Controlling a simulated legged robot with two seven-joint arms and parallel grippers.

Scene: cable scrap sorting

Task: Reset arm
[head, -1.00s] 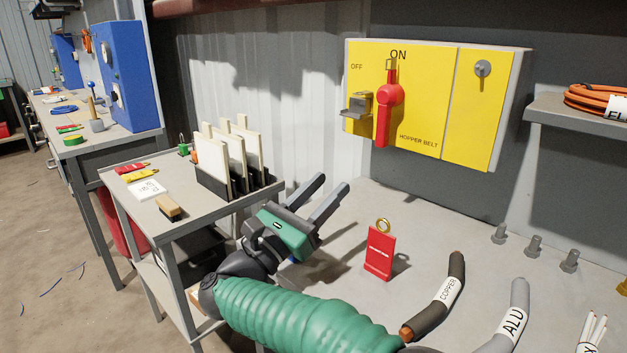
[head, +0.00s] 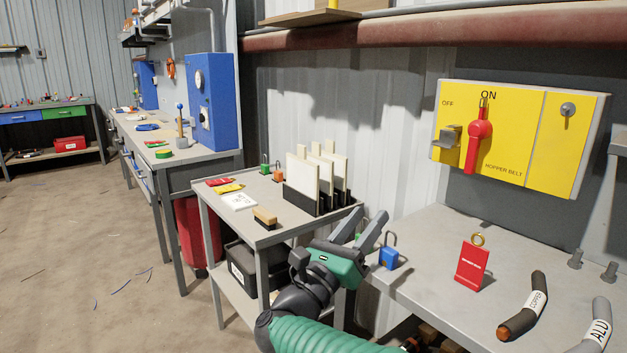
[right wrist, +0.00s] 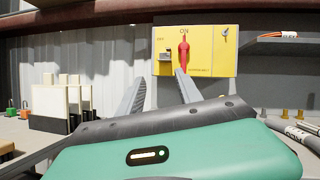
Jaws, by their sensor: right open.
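My right arm comes in from the bottom of the head view, green and dark grey. Its gripper (head: 366,230) is open and empty, near the left end of the grey workbench (head: 425,298), beside the small side table. Its two grey fingers are apart and point up and to the right. In the right wrist view the open fingers (right wrist: 158,92) point toward the yellow hopper belt panel (right wrist: 196,50). That panel also shows in the head view (head: 533,120), with its red handle (head: 479,135) upright at ON. My left gripper does not show.
A blue padlock (head: 389,258) stands just right of the gripper. The side table (head: 240,226) holds boards in a dark rack (head: 303,200). Open floor lies at left.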

